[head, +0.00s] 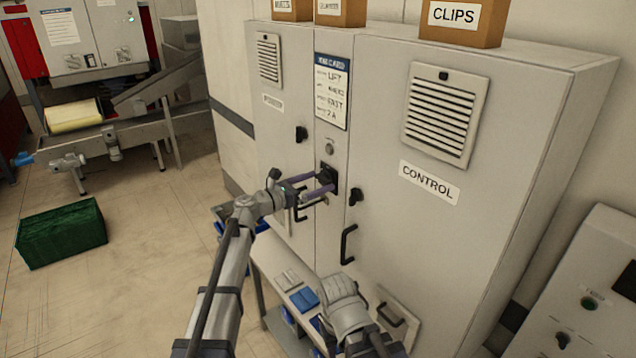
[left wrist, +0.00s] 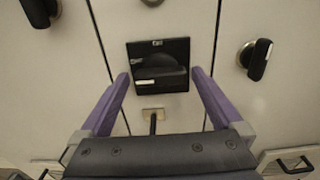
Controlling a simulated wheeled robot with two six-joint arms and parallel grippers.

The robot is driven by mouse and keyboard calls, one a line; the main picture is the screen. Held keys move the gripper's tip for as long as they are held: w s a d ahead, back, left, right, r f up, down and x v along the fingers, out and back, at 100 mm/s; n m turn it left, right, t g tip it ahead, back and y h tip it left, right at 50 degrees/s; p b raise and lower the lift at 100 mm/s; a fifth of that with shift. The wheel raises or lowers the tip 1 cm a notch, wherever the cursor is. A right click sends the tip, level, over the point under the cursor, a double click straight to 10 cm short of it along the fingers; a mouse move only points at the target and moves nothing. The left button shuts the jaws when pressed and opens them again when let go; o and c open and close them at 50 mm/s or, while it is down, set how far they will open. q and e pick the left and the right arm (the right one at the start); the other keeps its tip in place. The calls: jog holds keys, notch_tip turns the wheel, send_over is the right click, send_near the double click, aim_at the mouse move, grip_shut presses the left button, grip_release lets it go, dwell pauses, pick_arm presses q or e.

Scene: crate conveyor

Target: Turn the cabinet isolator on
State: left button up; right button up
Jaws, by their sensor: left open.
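The cabinet isolator (head: 328,174) is a black square switch on the narrow middle panel of the grey cabinet (head: 385,120). In the left wrist view the isolator (left wrist: 158,58) shows a dark rotary handle lying about crosswise, with a white mark at its left end. A small plate above the handle is too small to read. My left gripper (head: 321,187) is open in front of the isolator. In the left wrist view its purple fingers (left wrist: 160,78) stand one on each side of the isolator's lower part, with nothing held. I cannot tell whether they touch it.
Black door knobs (head: 355,196) and handles (head: 348,243) flank the isolator. Boxes, one marked CLIPS (head: 462,20), stand on top of the cabinet. A low table (head: 267,268) with blue items is below. A green crate (head: 60,232) sits on otherwise open floor at left.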

pick_arm(q)
jog(key=shift+w+d, duration=0.2)
jog(key=shift+d, duration=0.1)
jog(key=shift+c, duration=0.2)
jog(key=c, duration=1.1)
